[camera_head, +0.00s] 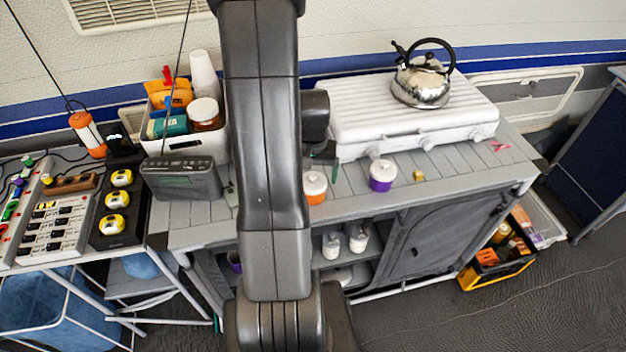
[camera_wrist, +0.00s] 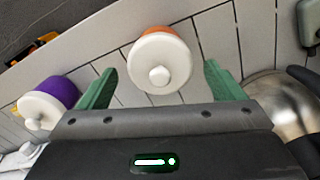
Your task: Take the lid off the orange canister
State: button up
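The orange canister (camera_head: 316,198) stands upright on the grey counter (camera_head: 430,178), in front of the white stove. Its white lid (camera_head: 314,182) is on it; in the wrist view the lid (camera_wrist: 160,55) shows from above with a round knob (camera_wrist: 159,76). My gripper (camera_wrist: 160,67) is open and empty. In the wrist view its green fingers stand left and right of the lid, with gaps on both sides. In the head view my arm hides most of the gripper; a green finger shows just right of and above the canister.
A purple canister (camera_head: 381,184) with a white lid stands to the right. A small brass object (camera_head: 418,176) lies beyond it. A steel kettle (camera_head: 421,82) stands on the white stove (camera_head: 350,125) behind. A radio (camera_head: 182,180) and a filled bin (camera_head: 190,145) are at left.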

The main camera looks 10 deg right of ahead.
jog(key=c, duration=0.9)
jog(key=shift+o, duration=0.2)
jog(key=shift+r, duration=0.15)
